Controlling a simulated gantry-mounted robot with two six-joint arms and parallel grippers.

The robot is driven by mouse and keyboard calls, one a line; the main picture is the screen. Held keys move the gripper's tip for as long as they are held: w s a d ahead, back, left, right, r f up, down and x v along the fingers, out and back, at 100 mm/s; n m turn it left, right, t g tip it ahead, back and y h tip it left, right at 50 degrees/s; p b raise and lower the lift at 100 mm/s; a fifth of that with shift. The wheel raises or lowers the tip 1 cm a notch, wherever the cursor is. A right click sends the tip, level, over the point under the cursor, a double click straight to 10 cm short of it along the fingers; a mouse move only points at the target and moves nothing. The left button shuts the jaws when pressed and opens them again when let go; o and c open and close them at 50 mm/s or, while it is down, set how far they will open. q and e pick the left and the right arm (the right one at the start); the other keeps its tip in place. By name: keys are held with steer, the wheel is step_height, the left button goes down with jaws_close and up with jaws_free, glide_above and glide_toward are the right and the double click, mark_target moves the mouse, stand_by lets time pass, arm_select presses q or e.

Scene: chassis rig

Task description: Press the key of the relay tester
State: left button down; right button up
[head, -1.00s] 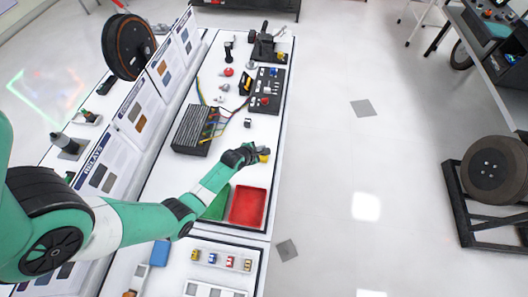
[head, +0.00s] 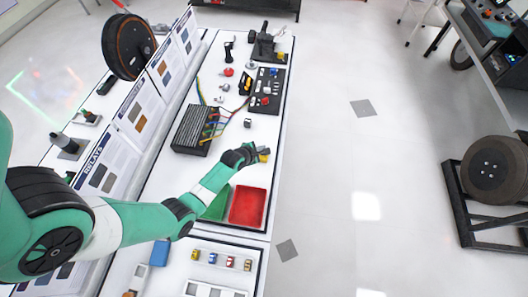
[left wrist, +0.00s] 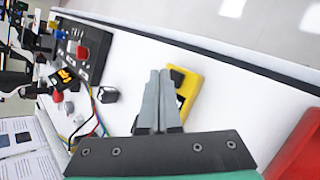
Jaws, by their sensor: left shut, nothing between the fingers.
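A small yellow device with dark parts on its face, apparently the relay tester, lies on the white bench top in the left wrist view (left wrist: 190,82). In the head view a bit of its yellow (head: 264,158) shows beside my gripper. My left gripper (head: 266,150) is shut and empty. In the left wrist view its fingertips (left wrist: 159,73) are together, over or just beside the device's left edge and partly covering it. I cannot tell whether they touch it. My right gripper is not in view.
A black wired box (head: 190,130) and a black panel with a red button (head: 268,88) lie farther along the bench. A small black cube (left wrist: 107,95) is left of the fingers. A red tray (head: 248,206) and a green tray (head: 216,205) are nearer. Upright boards line the left side.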

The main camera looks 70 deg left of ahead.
arm_select(q)
steer(key=shift+f, duration=0.1)
steer(key=shift+f+b, duration=0.3)
steer(key=shift+f+b, duration=0.45)
steer(key=shift+f, duration=0.05)
stand_by(0.5)
steer(key=shift+r, duration=0.1)
steer(key=shift+r+p, duration=0.85)
steer(key=shift+p, duration=0.1)
step_height(320, 180, up, 5)
steer(key=p, duration=0.5)
stand_by(0.6)
